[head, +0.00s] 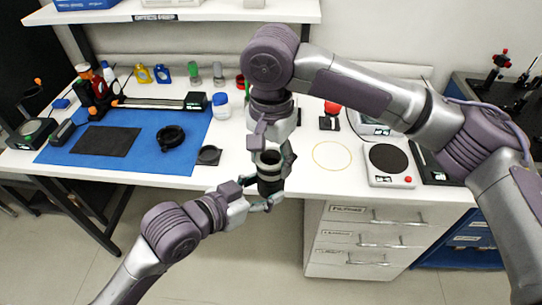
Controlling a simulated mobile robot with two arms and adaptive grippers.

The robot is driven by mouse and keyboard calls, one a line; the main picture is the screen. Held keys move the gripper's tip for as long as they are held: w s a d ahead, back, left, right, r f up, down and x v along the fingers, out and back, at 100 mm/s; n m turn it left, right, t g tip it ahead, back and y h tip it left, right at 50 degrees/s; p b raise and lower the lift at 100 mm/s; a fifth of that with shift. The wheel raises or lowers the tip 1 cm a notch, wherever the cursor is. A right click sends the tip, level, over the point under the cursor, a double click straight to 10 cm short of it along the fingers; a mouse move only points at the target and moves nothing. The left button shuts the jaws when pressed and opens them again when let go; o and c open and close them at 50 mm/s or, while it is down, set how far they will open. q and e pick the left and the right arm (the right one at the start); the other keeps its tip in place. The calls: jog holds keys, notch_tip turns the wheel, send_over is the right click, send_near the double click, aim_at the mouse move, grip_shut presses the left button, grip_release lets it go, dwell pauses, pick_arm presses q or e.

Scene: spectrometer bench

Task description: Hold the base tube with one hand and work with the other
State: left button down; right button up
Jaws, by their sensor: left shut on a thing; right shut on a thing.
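The base tube (270,187) is a dark upright cylinder in the middle of the head view, held in the air just off the table's front edge. My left gripper (268,201) is shut around its lower part from the left. My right gripper (272,152) points down from above and is shut at the top of the cylinder. A dark ring with a pale band (269,166) shows between its fingers, in line with the tube. I cannot tell whether this ring is touching the tube or is a separate part.
A blue mat (190,170) holds a black cloth (105,141), a black ring mount (172,138) and a long black bar (160,103). A black square piece (209,155) lies at its right edge. A hotplate-like device (390,165) and a yellow circle outline (332,143) are to the right.

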jog(key=m, duration=0.4)
jog(key=shift+m, duration=0.3)
jog(key=m, duration=0.6)
jog(key=o, duration=1.2)
jog(key=shift+c, duration=0.2)
jog(key=shift+r, duration=2.25)
jog(key=shift+c, duration=0.4)
